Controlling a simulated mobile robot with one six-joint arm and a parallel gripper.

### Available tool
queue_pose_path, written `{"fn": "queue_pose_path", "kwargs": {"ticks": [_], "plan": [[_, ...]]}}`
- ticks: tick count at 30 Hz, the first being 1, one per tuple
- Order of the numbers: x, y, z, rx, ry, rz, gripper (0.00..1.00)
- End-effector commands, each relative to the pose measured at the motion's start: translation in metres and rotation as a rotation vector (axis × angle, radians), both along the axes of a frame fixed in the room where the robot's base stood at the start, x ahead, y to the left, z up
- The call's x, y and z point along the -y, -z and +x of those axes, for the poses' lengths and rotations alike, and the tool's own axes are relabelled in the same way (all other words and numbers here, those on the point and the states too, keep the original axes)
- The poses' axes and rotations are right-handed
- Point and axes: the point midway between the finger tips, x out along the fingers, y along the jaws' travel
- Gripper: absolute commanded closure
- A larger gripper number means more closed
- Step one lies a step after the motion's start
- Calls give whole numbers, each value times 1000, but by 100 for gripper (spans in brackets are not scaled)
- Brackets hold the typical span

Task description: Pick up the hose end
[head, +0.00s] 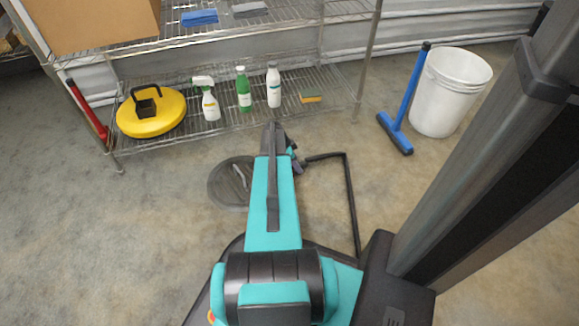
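I cannot make out a hose end in the head view. My teal arm reaches forward over the floor toward the rack. Its far end, where my gripper (294,158) partly shows, is small and dark, mostly behind the arm link. I cannot see the fingers well enough to tell whether they are open or shut, or whether they hold anything. A thin dark bent bar or tube (349,195) runs right from near the arm's end and then down toward my base; I cannot tell what it is.
A dark round plate (222,187) lies on the floor left of my arm. A wire rack (160,147) ahead holds a yellow round device (165,122), a spray bottle (209,105), other bottles and a sponge (311,97). A white bucket (440,105) and blue squeegee (408,90) stand right.

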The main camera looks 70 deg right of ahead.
Motion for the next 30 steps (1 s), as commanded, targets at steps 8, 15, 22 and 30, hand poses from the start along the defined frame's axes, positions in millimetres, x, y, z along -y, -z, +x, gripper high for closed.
{"fn": "queue_pose_path", "kwargs": {"ticks": [8, 15, 22, 30], "plan": [[0, 0, 0, 0, 0, 0, 59], [0, 0, 0, 1, 0, -1, 100], [0, -1, 0, 1, 0, -1, 100], [0, -13, 1, 1, 0, -1, 100]]}}
